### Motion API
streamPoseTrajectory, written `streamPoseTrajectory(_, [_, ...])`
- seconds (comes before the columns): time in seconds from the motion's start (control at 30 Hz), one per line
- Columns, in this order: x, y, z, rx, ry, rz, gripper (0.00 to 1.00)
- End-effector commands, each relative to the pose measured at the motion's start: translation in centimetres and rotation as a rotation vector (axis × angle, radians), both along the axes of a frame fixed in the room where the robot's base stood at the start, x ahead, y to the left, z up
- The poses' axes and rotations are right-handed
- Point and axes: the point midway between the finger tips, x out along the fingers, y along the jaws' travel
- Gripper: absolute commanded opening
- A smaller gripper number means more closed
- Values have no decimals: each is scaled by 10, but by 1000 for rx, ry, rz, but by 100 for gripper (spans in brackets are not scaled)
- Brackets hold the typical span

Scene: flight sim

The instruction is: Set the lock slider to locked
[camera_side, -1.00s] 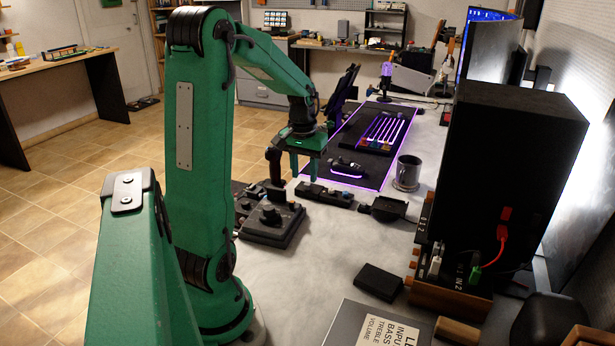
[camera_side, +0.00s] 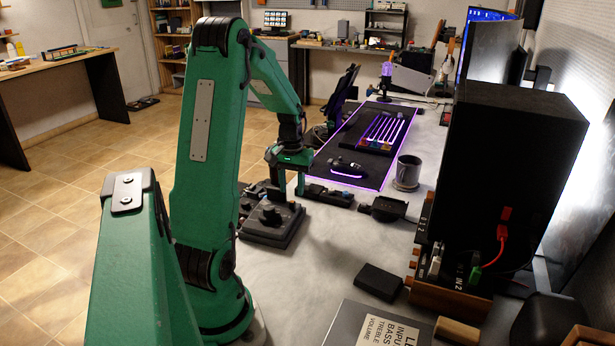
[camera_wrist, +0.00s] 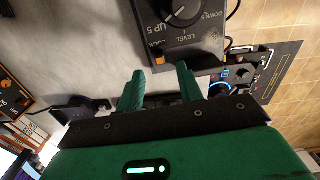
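A dark control box (camera_wrist: 182,25) with a round knob and a pale pointer shows upside down at the top of the wrist view. Its white lettering includes LEVEL, UP 5 and DOWN 5. A small label at its left edge seems to read LOCK, with a small orange piece (camera_wrist: 160,60) near it; I cannot tell for sure that this is the lock slider, or its setting. My gripper (camera_wrist: 160,70) is open, its two green fingers apart with nothing seen held. In the side view my gripper (camera_side: 288,188) points down over the dark panels, just behind the knobbed box (camera_side: 270,222).
A dark panel with a blue-lit dial (camera_wrist: 222,88) lies right of the fingers in the wrist view. In the side view a low dark panel (camera_side: 328,196), a mug (camera_side: 408,170) and a black speaker (camera_side: 510,170) stand to the right. Bare grey tabletop (camera_side: 310,270) lies in front.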

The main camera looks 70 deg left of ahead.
Motion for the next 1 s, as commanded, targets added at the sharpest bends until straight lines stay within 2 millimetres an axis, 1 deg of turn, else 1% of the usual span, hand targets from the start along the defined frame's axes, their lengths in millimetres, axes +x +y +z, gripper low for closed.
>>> streamPoseTrajectory(0.03, [-1,-1,-8,-4,3,0,36])
streamPoseTrajectory(0.1, [-1,-1,-16,-3,3,0,36])
streamPoseTrajectory(0.3, [0,-1,-36,-2,2,0,36])
streamPoseTrajectory(0.5, [0,0,-43,0,0,0,36])
streamPoseTrajectory(0.73, [0,0,-44,0,0,0,36])
streamPoseTrajectory(0.77, [0,0,-44,0,0,0,32])
streamPoseTrajectory(0.9, [0,0,-43,0,0,0,5])
streamPoseTrajectory(0.93, [0,0,-43,0,0,0,0])
streamPoseTrajectory(1.0, [0,0,-43,0,0,0,0])
